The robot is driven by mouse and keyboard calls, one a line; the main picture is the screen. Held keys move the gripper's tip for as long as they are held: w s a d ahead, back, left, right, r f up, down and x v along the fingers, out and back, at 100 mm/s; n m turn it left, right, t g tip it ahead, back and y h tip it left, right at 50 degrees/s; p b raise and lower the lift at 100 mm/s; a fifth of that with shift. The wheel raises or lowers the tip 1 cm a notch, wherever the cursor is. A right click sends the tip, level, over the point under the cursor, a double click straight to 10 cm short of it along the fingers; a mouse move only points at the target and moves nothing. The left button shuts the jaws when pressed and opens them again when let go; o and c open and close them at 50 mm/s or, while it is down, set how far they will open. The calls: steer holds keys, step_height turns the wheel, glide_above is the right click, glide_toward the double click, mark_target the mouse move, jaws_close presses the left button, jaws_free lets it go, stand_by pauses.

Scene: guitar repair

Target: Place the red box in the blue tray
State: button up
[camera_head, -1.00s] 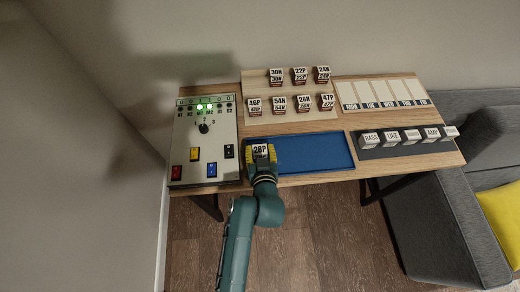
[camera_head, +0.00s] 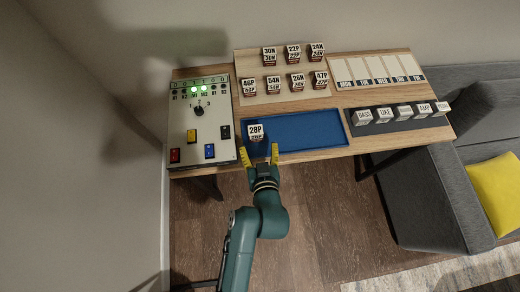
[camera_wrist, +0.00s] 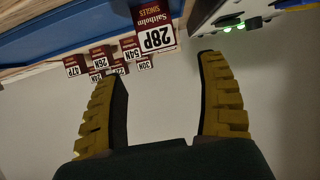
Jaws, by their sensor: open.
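The 28P box (camera_head: 256,132), with a white label and dark red lower part, stands at the left end of the blue tray (camera_head: 310,133).
Several similar labelled boxes stand on a stepped wooden rack (camera_head: 287,97) behind the tray. A switch panel (camera_head: 190,130) with green lights is at left. A dark strip with labelled blocks (camera_head: 385,125) and a card board (camera_head: 376,72) are at right. Most of the tray is bare.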

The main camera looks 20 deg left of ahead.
steer(key=w+d+r+m+t+h, duration=0.1)
steer(key=d+r+t, duration=0.15)
steer(key=r, duration=0.55)
steer(key=w+d+r+t, duration=0.1)
steer(key=w+d+r, duration=0.15)
steer(key=r, duration=0.45)
steer(key=w+d+r+m+t+h, duration=0.1)
steer(key=d+r, duration=0.2)
steer(key=r, duration=0.5)
steer(key=s+d+r+m+t+h, duration=0.2)
steer(key=d+r, duration=0.3)
steer(key=r, duration=0.6)
steer(key=s+d+r+m+t+h, duration=0.2)
steer(key=s+d+r+t+h, duration=0.1)
steer(key=r, duration=0.9)
steer(key=shift+s+d+t, duration=0.45)
steer(key=shift+s+d, duration=0.4)
steer(key=shift+s, duration=0.15)
